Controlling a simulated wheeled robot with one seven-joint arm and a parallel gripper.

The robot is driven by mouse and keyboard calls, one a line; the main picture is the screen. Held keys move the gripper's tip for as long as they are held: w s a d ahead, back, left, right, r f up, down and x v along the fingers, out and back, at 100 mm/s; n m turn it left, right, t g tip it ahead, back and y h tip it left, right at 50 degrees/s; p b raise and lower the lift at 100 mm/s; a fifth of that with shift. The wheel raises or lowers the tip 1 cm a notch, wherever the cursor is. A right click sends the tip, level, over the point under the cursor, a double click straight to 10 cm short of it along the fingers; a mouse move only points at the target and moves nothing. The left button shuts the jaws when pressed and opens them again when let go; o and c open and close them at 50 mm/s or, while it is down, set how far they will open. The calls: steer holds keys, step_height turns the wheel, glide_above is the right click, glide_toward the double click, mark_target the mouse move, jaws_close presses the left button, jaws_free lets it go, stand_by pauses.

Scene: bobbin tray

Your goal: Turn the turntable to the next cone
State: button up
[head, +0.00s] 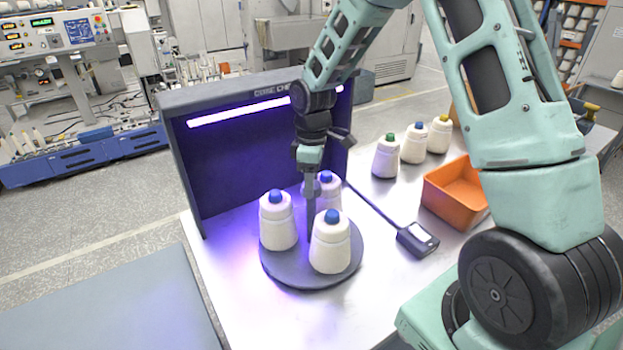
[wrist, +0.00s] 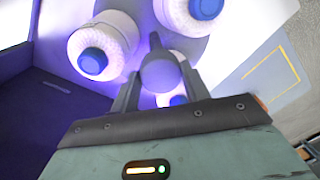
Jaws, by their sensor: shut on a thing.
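The turntable (head: 285,278) is a round dark grey disc on the white table, in front of the dark booth. Three white cones with blue tips stand upright on it: a left cone (head: 278,228), a front cone (head: 330,250) and a back cone (head: 330,197). My gripper (head: 310,225) points down among the cones at the turntable's middle. In the wrist view its fingers are shut on a grey round knob (wrist: 160,73). Two cones show above and beside the knob, and a third is partly hidden behind the fingers. The knob is hidden in the head view.
A dark booth (head: 235,160) with a glowing violet lamp stands behind the turntable. A small handheld device (head: 416,239) with a cable lies to the right. An orange bin (head: 456,188) and three more cones (head: 413,143) with differently coloured tips stand farther right. The table's front left is clear.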

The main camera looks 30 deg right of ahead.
steer(key=shift+w+a+r+n+p, duration=0.1)
steer(key=shift+n+p, duration=0.5)
steer(key=shift+n, duration=1)
steer(key=shift+w+a+r+n+p, duration=0.1)
steer(key=shift+n+p, duration=0.5)
steer(key=shift+n, duration=1)
steer(key=shift+f+n+h+p, duration=0.1)
steer(key=shift+n+h+p, duration=0.3)
steer(key=shift+n+p, duration=1.5)
steer(key=shift+s+n+b, duration=0.1)
steer(key=shift+n+b, duration=0.3)
steer(key=shift+n, duration=0.8)
steer(key=o, duration=1.4)
steer(key=shift+f, duration=0.1)
steer(key=shift+c, duration=0.2)
step_height(320, 180, up, 17)
steer(key=w+b, duration=0.1)
steer(key=b, duration=0.2)
steer(key=shift+w+a+r+b, duration=0.15)
steer(key=shift+a+r+b, duration=0.1)
steer(key=shift+b, duration=0.15)
